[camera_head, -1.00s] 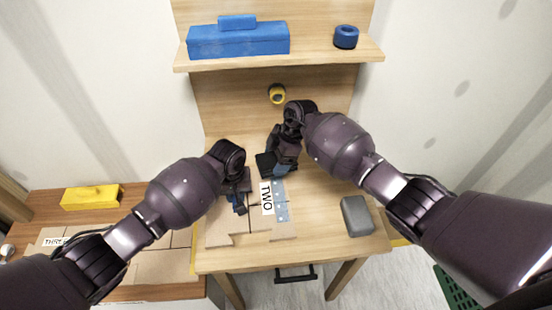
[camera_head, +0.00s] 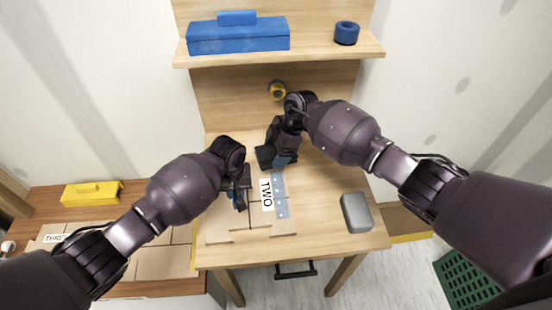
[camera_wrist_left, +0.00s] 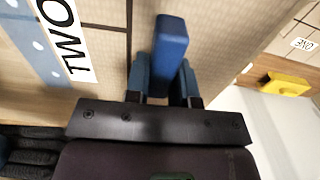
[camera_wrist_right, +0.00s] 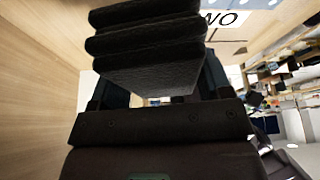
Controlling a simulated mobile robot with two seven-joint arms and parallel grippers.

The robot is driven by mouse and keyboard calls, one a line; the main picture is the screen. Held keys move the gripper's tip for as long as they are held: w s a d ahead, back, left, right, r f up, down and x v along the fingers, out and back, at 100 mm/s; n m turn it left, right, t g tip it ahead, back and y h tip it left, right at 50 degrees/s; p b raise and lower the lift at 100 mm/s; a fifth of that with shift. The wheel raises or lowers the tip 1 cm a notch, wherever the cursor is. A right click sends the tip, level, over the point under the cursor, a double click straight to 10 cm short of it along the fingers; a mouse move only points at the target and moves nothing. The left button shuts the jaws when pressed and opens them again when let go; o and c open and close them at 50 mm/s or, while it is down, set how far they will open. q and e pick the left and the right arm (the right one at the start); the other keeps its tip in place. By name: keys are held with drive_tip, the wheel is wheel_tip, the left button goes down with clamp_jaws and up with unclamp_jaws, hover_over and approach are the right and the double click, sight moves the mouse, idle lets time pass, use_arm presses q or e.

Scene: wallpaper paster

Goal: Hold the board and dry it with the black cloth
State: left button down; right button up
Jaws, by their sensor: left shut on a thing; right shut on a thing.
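The tan board (camera_head: 222,232) lies on the wooden table, with a white "TWO" label (camera_head: 267,194) and a blue-grey strip with pale dots (camera_head: 281,208) along its right part. My left gripper (camera_head: 238,200) is over the board's left part. In the left wrist view it is shut on a blue block (camera_wrist_left: 170,40); whether this is fixed to the board I cannot tell. My right gripper (camera_head: 283,158) is shut on the folded black cloth (camera_wrist_right: 148,45), near the board's far edge. The cloth also shows in the head view (camera_head: 264,157); its contact with the surface is hidden.
A grey block (camera_head: 356,212) stands on the table's right side. A yellow-black roll (camera_head: 277,90) is at the back. The shelf above holds a blue box (camera_head: 238,38) and a blue ring (camera_head: 346,35). A lower left table holds more boards and a yellow block (camera_head: 92,194).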

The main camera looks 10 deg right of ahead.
sight(272, 174)
use_arm(q)
drive_tip(key=shift+s+f, duration=0.15)
drive_tip(key=shift+f, duration=0.05)
use_arm(e)
drive_tip(key=shift+s+r, duration=0.2)
drive_tip(key=shift+r, duration=0.45)
drive_tip(key=shift+f, duration=3.6)
drive_tip(key=shift+s+f, duration=0.15)
drive_tip(key=shift+f, duration=0.2)
drive_tip(key=shift+c, duration=0.4)
drive_tip(key=shift+s+f, duration=0.15)
drive_tip(key=shift+s, duration=0.2)
drive_tip(key=s, duration=1.4)
drive_tip(key=shift+s+d, duration=0.15)
drive_tip(key=shift+d, duration=0.1)
drive_tip(key=shift+w+r, duration=0.2)
drive_tip(key=shift+w, duration=0.15)
use_arm(q)
drive_tip(key=shift+r, duration=0.1)
use_arm(e)
drive_tip(key=w, duration=1.4)
drive_tip(key=shift+w+a+f, duration=0.1)
drive_tip(key=shift+w+a, duration=0.1)
drive_tip(key=shift+w, duration=0.15)
wheel_tip(272, 174, up, 8)
drive_tip(key=shift+s+r, duration=0.1)
drive_tip(key=shift+r, duration=0.05)
drive_tip(key=o, duration=0.5)
drive_tip(key=c, duration=0.4)
